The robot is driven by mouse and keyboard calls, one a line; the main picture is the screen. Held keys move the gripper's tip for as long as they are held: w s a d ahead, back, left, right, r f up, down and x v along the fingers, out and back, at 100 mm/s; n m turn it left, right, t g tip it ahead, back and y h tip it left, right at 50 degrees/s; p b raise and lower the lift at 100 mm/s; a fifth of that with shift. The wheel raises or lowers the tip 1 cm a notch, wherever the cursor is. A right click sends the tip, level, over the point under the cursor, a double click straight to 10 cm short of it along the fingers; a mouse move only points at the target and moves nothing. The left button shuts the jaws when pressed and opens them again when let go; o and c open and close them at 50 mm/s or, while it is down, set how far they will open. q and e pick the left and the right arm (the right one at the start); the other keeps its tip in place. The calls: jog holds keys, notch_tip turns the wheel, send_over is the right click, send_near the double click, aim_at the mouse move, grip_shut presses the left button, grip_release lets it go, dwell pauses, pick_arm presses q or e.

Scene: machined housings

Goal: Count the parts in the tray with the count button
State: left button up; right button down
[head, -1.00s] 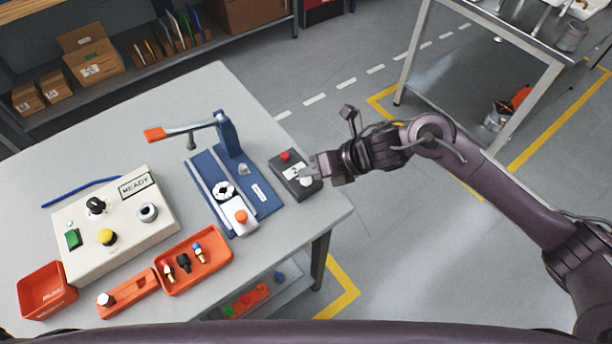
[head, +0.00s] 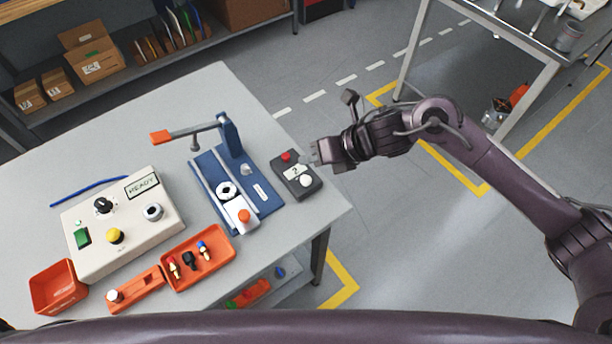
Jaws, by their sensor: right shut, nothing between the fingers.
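The orange tray (head: 222,256) lies near the table's front edge with three small parts in it: one red and yellow (head: 174,268), one black (head: 190,261) and one with a blue top (head: 205,250). A dark counter box (head: 302,187) stands at the table's right edge. It has a red button (head: 287,156), a white button (head: 306,180) and a small white display (head: 296,171) whose figure I cannot read surely. My right gripper (head: 315,153) is shut and empty, above the box's right side and apart from the white button. My left gripper is not in view.
A blue lever press (head: 230,135) stands left of the counter box. A beige control panel (head: 125,222) reading READY, an orange bin (head: 58,288) and an orange holder (head: 137,291) are at left. Open floor lies right of the table.

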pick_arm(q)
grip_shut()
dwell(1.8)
